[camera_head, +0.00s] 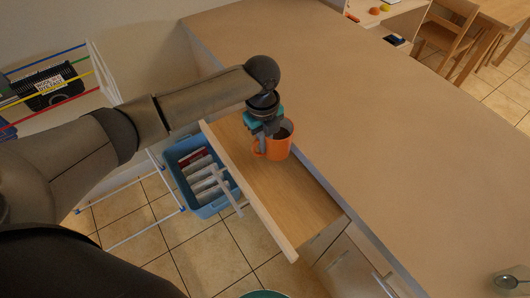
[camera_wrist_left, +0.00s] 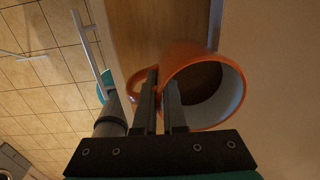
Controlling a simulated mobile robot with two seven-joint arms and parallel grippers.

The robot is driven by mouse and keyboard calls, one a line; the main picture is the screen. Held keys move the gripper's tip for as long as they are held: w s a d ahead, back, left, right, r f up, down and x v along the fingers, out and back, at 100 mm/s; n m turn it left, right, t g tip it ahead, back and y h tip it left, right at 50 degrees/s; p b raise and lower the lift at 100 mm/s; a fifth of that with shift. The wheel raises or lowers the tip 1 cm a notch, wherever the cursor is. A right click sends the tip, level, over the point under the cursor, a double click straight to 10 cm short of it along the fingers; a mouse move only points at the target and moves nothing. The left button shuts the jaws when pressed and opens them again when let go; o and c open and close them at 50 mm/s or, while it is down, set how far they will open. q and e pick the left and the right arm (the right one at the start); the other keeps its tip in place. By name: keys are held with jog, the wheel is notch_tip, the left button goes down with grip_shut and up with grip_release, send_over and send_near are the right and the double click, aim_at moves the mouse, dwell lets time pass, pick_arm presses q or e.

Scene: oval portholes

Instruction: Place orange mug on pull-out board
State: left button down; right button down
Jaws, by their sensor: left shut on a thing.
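The orange mug (camera_head: 279,147) is at the pull-out board (camera_head: 288,191), which sticks out below the counter edge. My left gripper (camera_head: 262,143) is shut on the mug's near wall. In the left wrist view the two fingers (camera_wrist_left: 160,105) pinch the wall of the mug (camera_wrist_left: 207,57), one finger inside the rim and one outside beside the handle. The board also shows behind the mug (camera_wrist_left: 150,25). My right gripper is not in view.
A wide wooden counter (camera_head: 380,150) lies right of the board, largely clear. A blue bin (camera_head: 185,180) with several packages stands on the tiled floor left of the board. A drying rack is at the left.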

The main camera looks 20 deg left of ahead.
aim_at(266, 155)
pick_arm(q)
jog(key=shift+f+b, duration=0.4)
jog(key=shift+f, duration=1.65)
jog(key=shift+f, duration=0.1)
jog(key=c, duration=1)
grip_release()
jog(key=shift+f, duration=0.1)
notch_tip(266, 155, up, 12)
jog(key=p, duration=0.2)
jog(key=shift+s+a+r, duration=0.15)
jog(key=shift+s+r, duration=0.05)
